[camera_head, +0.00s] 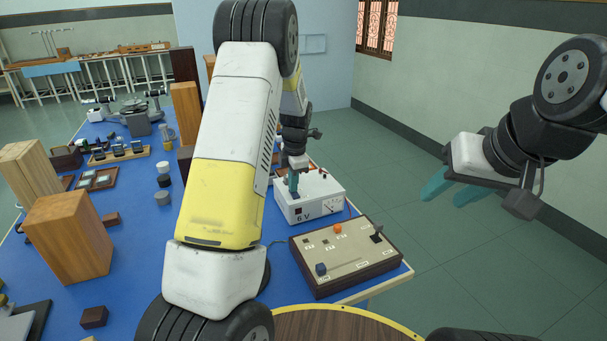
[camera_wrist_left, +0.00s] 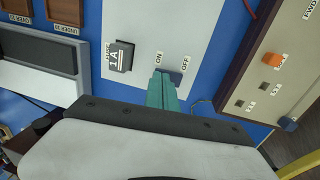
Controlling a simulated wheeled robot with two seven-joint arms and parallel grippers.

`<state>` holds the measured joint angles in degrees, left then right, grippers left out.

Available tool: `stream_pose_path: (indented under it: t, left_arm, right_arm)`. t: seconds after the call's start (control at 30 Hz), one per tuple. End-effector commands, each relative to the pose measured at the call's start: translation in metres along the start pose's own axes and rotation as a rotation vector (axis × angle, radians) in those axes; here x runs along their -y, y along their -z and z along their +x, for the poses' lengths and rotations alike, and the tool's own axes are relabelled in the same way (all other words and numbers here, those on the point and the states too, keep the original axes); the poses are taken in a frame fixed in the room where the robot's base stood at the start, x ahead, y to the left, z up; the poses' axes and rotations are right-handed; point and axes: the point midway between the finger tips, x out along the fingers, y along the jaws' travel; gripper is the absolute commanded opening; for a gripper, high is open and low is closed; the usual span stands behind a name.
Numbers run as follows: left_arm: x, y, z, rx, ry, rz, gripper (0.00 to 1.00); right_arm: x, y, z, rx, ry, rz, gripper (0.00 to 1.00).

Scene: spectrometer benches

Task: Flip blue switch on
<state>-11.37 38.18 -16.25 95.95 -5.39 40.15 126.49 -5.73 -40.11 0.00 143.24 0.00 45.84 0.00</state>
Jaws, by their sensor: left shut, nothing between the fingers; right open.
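The white power supply box (camera_head: 310,205), marked 6 V, stands on the blue bench top. My left gripper (camera_head: 293,184) is shut and empty, its teal fingertips pointing down at the top of the box. In the left wrist view, the left fingertips (camera_wrist_left: 162,88) are at the ON and OFF labels on the white panel (camera_wrist_left: 143,45). A small blue-grey piece (camera_wrist_left: 175,77) shows beside the fingertips by the OFF label; the fingers hide most of the switch, so its position is unclear. My right gripper (camera_head: 447,192) is open and empty, over the floor at the right.
A wood-edged control panel (camera_head: 345,258) with a blue knob (camera_head: 321,269) and an orange knob (camera_head: 337,229) lies in front of the box. Wooden blocks (camera_head: 70,235) stand at the left. The floor right of the bench is clear.

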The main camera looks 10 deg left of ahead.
Motion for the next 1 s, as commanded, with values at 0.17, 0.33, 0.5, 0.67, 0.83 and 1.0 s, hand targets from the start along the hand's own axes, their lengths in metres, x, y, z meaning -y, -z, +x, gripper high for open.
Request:
stream_pose_path:
  t: [0.17,0.33,0.5,0.67,0.83,1.0]
  left_arm:
    - [-0.002,0.001,0.002,-0.002,0.019,-0.002,0.0]
    - [-0.002,0.001,0.006,-0.004,0.064,-0.002,0.0]
    - [-0.001,0.001,0.007,-0.006,0.065,-0.001,0.0]
    - [0.005,0.002,0.007,-0.008,0.068,0.0,0.0]
    - [0.013,0.002,0.004,-0.009,0.07,0.001,0.0]
    - [0.016,0.002,0.003,-0.008,0.07,0.0,0.0]
  right_arm:
    - [0.0,0.0,0.0,0.0,0.0,0.0,0.42]
    - [0.0,0.0,0.0,0.0,0.0,0.0,0.42]
    - [0.0,0.0,0.0,0.0,0.0,0.0,0.42]
    - [0.0,0.0,0.0,0.0,0.0,0.0,0.42]
    - [0.0,0.0,0.0,0.0,0.0,0.0,0.42]
    - [0.0,0.0,0.0,0.0,0.0,0.0,0.42]
